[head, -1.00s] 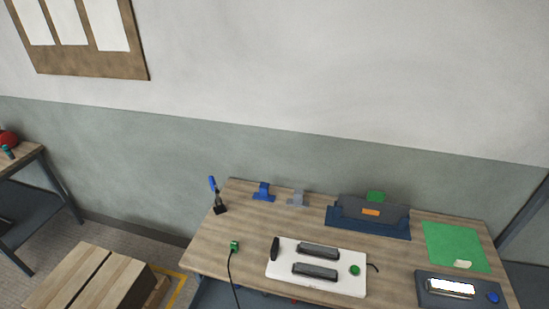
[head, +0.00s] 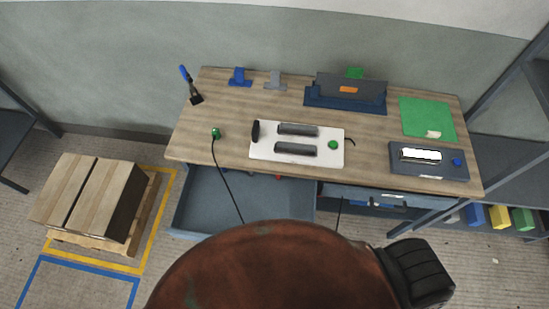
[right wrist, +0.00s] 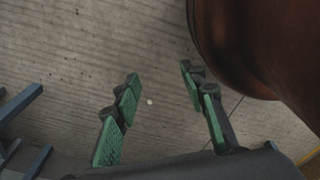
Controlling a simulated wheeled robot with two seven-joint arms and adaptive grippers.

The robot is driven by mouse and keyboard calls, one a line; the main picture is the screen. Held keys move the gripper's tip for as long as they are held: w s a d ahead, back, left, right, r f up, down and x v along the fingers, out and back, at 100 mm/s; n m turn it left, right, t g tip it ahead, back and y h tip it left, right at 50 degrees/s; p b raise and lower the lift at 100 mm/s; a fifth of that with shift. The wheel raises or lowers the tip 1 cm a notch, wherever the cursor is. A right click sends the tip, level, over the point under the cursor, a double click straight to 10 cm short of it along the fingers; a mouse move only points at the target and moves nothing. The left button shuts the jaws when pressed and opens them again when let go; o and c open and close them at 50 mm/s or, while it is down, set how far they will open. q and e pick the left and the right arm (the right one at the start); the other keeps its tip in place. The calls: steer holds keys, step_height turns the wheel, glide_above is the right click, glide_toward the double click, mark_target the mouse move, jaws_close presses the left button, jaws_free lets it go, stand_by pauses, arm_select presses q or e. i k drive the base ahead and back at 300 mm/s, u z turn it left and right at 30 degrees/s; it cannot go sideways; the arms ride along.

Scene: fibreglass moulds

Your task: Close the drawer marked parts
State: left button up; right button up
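An open grey-blue drawer (head: 199,205) sticks out from under the left half of the workbench in the head view. Its lower right part is hidden behind a large reddish-brown rounded shape. A second drawer front with a dark handle (head: 388,206) is under the right half and looks shut. I cannot read a parts mark on either. My right gripper (right wrist: 160,76) shows in the right wrist view with green-padded fingers spread apart, empty, above the floor. Neither gripper shows in the head view.
The reddish-brown rounded shape (head: 270,270) fills the bottom middle; I cannot tell what it is. A black cable (head: 226,176) hangs from the bench (head: 215,100) across the open drawer. Wooden boxes (head: 88,195) stand on a pallet at left. Coloured bins (head: 498,217) sit at right.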

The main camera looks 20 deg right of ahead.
mark_target(205, 208)
steer(key=z, duration=0.1)
steer(key=k, duration=0.7)
steer(key=u, duration=1.3)
steer(key=k, duration=0.75)
steer(key=z, duration=0.85)
